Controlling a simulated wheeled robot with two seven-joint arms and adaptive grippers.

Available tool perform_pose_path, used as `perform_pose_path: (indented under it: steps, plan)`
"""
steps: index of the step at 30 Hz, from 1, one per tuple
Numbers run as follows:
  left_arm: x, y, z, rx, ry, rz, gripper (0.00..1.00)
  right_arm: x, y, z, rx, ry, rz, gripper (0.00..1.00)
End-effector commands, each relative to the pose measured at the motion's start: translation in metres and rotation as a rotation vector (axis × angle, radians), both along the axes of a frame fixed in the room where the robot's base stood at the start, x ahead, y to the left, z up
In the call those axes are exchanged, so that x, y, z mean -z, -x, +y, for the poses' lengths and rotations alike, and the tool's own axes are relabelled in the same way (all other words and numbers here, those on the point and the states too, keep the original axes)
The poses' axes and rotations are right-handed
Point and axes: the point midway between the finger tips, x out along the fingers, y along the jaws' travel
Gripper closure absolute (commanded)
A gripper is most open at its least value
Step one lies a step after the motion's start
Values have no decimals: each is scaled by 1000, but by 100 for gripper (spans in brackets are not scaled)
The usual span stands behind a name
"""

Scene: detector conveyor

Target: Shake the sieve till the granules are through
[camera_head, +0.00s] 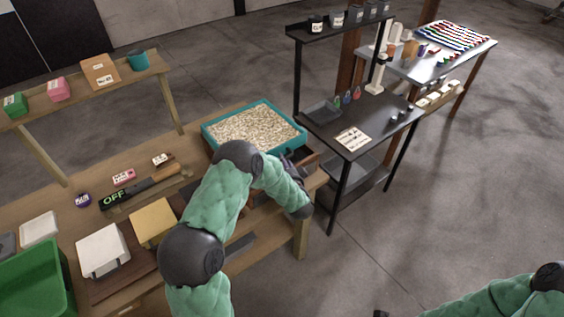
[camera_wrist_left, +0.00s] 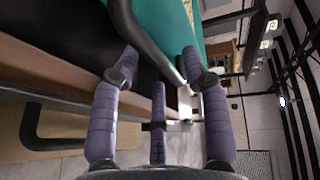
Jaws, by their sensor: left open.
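The sieve (camera_head: 298,140) is a teal rectangular frame at the right end of the wooden workbench. Pale granules (camera_head: 255,125) fill it in the head view. In the left wrist view the sieve's teal side (camera_wrist_left: 167,22) is close, with a dark curved handle (camera_wrist_left: 148,45) in front of it. My left gripper (camera_wrist_left: 165,68) is open, its purple fingers on either side of the handle; I cannot tell whether they touch it. In the head view my forearm partly hides this gripper. My right arm shows at the bottom right edge; its gripper's jaws cannot be made out.
A bar marked OFF (camera_head: 140,192) lies on the bench, left of my left arm. A green bin (camera_head: 38,283) and a white box (camera_head: 103,250) stand further left. A dark metal table (camera_head: 375,118) stands right of the sieve. Open floor lies at the lower right.

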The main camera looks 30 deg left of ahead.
Motion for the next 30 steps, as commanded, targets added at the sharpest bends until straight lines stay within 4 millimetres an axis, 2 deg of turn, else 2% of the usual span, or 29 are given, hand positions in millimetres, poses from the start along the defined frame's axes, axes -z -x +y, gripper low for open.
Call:
perform_pose_path:
  steps: [6,16,21,27,30]
  plan:
    - [4,-13,13,0,0,0,54,2,0,0,0,0,0,100]
    - [4,-15,14,1,0,0,54,2,0,0,0,0,0,100]
    - [4,-15,14,1,0,0,100,2,0,0,0,0,0,100]
    - [4,-14,12,1,1,1,100,1,0,0,0,0,0,100]
    - [3,-9,0,3,2,3,100,-4,0,0,0,0,0,100]
